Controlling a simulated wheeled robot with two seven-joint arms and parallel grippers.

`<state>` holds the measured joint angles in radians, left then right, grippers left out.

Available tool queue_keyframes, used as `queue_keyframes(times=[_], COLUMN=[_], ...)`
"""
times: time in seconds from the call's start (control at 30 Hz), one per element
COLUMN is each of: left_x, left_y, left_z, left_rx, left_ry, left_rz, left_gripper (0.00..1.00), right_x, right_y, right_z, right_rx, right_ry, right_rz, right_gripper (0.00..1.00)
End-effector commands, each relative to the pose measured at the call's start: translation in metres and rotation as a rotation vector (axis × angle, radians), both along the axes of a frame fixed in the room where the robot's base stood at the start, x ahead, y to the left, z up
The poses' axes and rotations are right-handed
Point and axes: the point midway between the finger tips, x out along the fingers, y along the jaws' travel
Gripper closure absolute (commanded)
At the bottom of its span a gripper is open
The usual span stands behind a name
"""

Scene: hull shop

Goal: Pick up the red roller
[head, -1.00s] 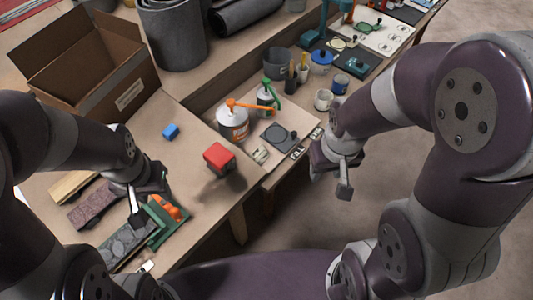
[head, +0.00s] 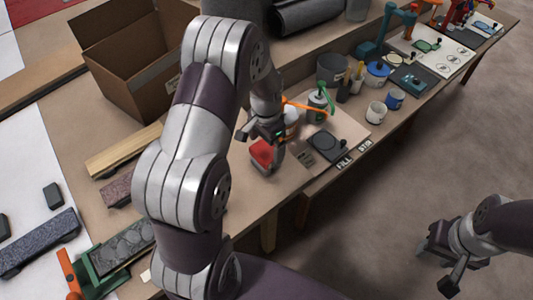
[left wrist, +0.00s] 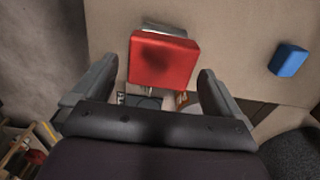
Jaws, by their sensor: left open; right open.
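A red block-shaped thing (head: 262,155) stands near the table's front edge in the head view, partly behind my left gripper. It also shows in the left wrist view as a red, flat-faced block (left wrist: 163,60) with a grey part at its far side; I cannot make out a roller shape. My left gripper (head: 262,140) is open above and around it. In the left wrist view the red block lies between and just beyond the open fingers (left wrist: 155,82), with no clear contact. My right gripper (head: 440,267) is open and empty over the floor at lower right.
A blue block (left wrist: 288,60) lies beside the red one in the left wrist view. A cardboard box (head: 135,65) stands behind my left arm. A white can with an orange lever and a dark square plate (head: 328,146) are close by. A green tray (head: 105,262) is lower left.

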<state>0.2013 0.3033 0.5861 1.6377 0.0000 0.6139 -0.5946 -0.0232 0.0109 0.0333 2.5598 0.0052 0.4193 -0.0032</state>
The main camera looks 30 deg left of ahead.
Motion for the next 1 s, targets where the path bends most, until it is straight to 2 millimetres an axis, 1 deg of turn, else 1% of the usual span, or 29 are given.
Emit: queue_keyframes(times=[0.03,0.1,0.2,0.3,0.43,0.47,0.5,0.57,0.6,0.63,0.67,0.87,1.0], left_x=[0.000,0.002,0.001,0.002,0.002,0.002,0.002,0.002,0.002,0.002,0.003,0.003,0.003], left_y=[0.001,0.001,0.001,0.001,0.001,0.001,0.001,0.001,0.001,0.001,0.001,0.001,0.002], left_z=[-0.011,-0.024,-0.037,-0.041,-0.041,-0.041,-0.041,-0.040,-0.040,-0.040,-0.039,-0.039,-0.033], left_rx=[-0.002,-0.001,-0.001,-0.001,0.000,0.000,0.000,0.000,0.000,0.000,0.001,0.000,0.001], left_ry=[0.006,0.005,0.004,0.001,0.001,0.001,0.001,0.001,0.001,0.000,-0.001,-0.002,-0.004], left_rz=[0.000,0.000,0.000,0.000,0.001,0.001,0.001,0.001,0.001,0.001,0.001,0.001,0.001], left_gripper=[0.00,0.00,0.00,0.00,0.00,0.03,0.16,0.36,0.49,0.59,0.65,0.65,0.65], right_x=[0.000,0.000,0.000,0.000,0.000,0.000,0.000,0.000,0.000,0.000,0.000,0.000,0.000], right_y=[0.000,0.000,0.000,0.000,0.000,0.000,0.000,0.000,0.000,0.000,0.000,0.000,0.000], right_z=[0.001,0.001,0.000,0.000,0.000,0.000,0.000,0.000,0.000,0.000,0.000,0.000,0.000], right_rx=[0.000,0.000,0.000,0.000,0.000,0.000,0.000,0.000,0.000,0.000,0.000,0.000,0.000], right_ry=[0.000,0.000,0.000,0.000,0.000,0.000,0.000,0.000,0.000,0.000,0.000,0.000,0.000], right_rz=[0.000,0.000,0.000,0.000,0.000,0.000,0.000,0.000,0.000,0.000,0.000,0.000,0.000], right_gripper=[0.57,0.57,0.57,0.57,0.57,0.57,0.57,0.57,0.57,0.57,0.57,0.57,0.57])
